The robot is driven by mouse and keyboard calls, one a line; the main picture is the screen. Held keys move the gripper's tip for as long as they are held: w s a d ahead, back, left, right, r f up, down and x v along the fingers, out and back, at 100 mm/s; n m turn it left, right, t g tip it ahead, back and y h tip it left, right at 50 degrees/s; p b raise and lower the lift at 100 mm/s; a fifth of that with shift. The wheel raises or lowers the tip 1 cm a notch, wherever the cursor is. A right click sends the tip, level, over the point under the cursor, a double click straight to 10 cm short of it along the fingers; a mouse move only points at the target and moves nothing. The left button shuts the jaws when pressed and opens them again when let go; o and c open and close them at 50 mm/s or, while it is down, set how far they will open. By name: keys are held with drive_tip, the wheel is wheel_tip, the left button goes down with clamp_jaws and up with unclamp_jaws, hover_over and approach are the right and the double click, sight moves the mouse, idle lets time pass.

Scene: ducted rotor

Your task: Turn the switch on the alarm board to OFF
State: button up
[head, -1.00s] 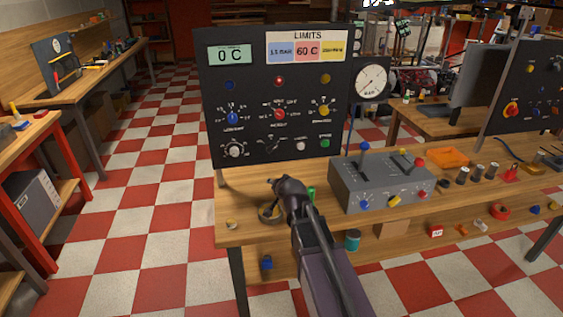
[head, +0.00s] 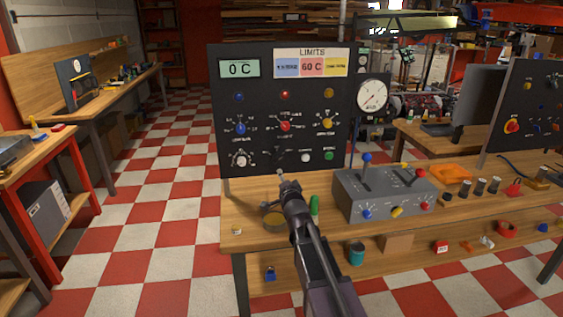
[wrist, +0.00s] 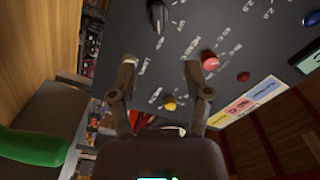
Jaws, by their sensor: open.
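The black board (head: 262,92) headed LIMITS stands upright at the back of the bench. A dark switch (head: 283,154) sits low in its middle, seen only faintly; in the wrist view a black knob (wrist: 157,16) shows at the top edge. The board's red knob (head: 285,126) and yellow knob (head: 327,123) also show in the wrist view. My gripper (head: 281,175) is in front of the board's lower edge. In the wrist view its fingers (wrist: 160,63) are apart and empty, with the black knob beyond them. I cannot read any OFF mark.
A grey control box (head: 383,193) with a blue-topped lever stands right of my gripper. A round gauge (head: 372,95) is at the board's right edge. A second dark board (head: 527,112) is far right.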

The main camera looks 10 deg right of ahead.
sight(279, 159)
drive_tip(key=shift+w, duration=0.1)
drive_tip(key=w, duration=1.3)
drive_tip(key=shift+w+d+f, duration=0.1)
drive_tip(key=shift+w, duration=0.25)
clamp_jaws()
drive_tip(key=shift+d, duration=0.1)
